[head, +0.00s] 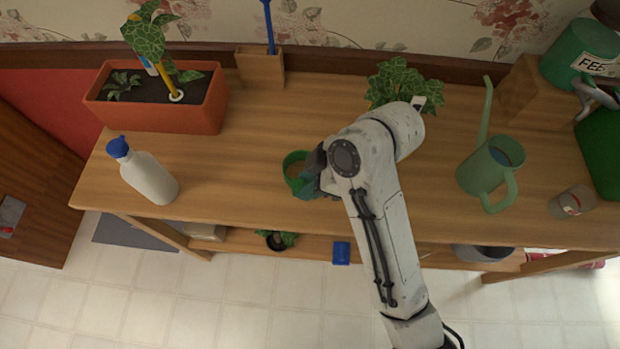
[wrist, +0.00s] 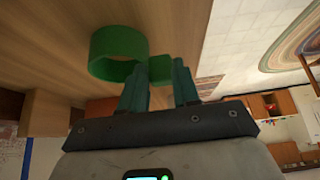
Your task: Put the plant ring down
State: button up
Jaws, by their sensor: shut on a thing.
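The plant ring is a short green ring (head: 286,166) near the middle of the wooden table (head: 235,170) in the head view. My gripper (head: 309,184) is at its right side, partly hidden by my own wrist. In the wrist view, the ring (wrist: 128,37) sticks out past the fingers, with a small green tab at its side. My gripper (wrist: 160,72) is shut on that tab. The ring is empty, and table wood shows through it. I cannot tell whether it touches the table or hangs just above it.
A planter (head: 150,118) and a white bottle (head: 148,178) stand left. A wooden block (head: 260,68) holding a blue tool is behind. A leafy plant (head: 388,82), a watering can (head: 487,168) and a glass jar (head: 571,202) are right. Table left of the ring is clear.

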jog(key=o, duration=1)
jog(key=shift+f, duration=0.1)
jog(key=shift+r, duration=0.25)
jog(key=shift+p+v, duration=4.5)
jog(key=shift+v, duration=1.4)
jog(key=shift+d+f, duration=0.1)
